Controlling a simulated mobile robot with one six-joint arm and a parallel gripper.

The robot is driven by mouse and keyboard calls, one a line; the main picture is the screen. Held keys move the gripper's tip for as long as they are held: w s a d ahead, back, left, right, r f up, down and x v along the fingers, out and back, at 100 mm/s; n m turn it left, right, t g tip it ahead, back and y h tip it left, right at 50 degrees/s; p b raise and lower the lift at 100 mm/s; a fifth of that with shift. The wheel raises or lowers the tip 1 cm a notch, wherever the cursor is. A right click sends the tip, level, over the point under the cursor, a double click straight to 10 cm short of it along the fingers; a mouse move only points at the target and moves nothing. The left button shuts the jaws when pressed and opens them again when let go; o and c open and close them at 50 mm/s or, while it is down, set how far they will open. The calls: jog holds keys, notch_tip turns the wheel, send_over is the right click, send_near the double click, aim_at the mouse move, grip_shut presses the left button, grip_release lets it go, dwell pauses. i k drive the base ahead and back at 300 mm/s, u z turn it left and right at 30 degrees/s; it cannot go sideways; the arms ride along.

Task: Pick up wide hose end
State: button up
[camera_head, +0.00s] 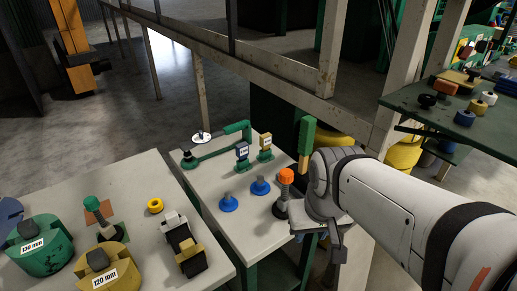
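A green coil-like drum (42,252) with a dark grey end on top stands at the lower left; its label seems to read 130 mm. A yellow drum (108,274) with a similar dark end stands to its right, with a label that seems to read 120 mm. I cannot tell for certain which part is the wide hose end. My arm reaches in from the right, and its wrist hangs at the right edge of the middle table. My gripper (338,251) is small and partly hidden below the wrist, well right of both drums. Its fingers are not clear.
The near table (58,195) also holds a green-topped post (92,204), a yellow ring (155,205) and a black-and-yellow block. The middle table (222,218) holds blue knobs, a green lever and an orange-topped post (286,178) close to my wrist. Beams stand behind.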

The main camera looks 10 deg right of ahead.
aim_at(279, 208)
jog(key=z, duration=0.05)
jog(key=k, duration=1.75)
jog(key=u, duration=0.35)
jog(key=i, duration=1.5)
jog(key=u, duration=0.05)
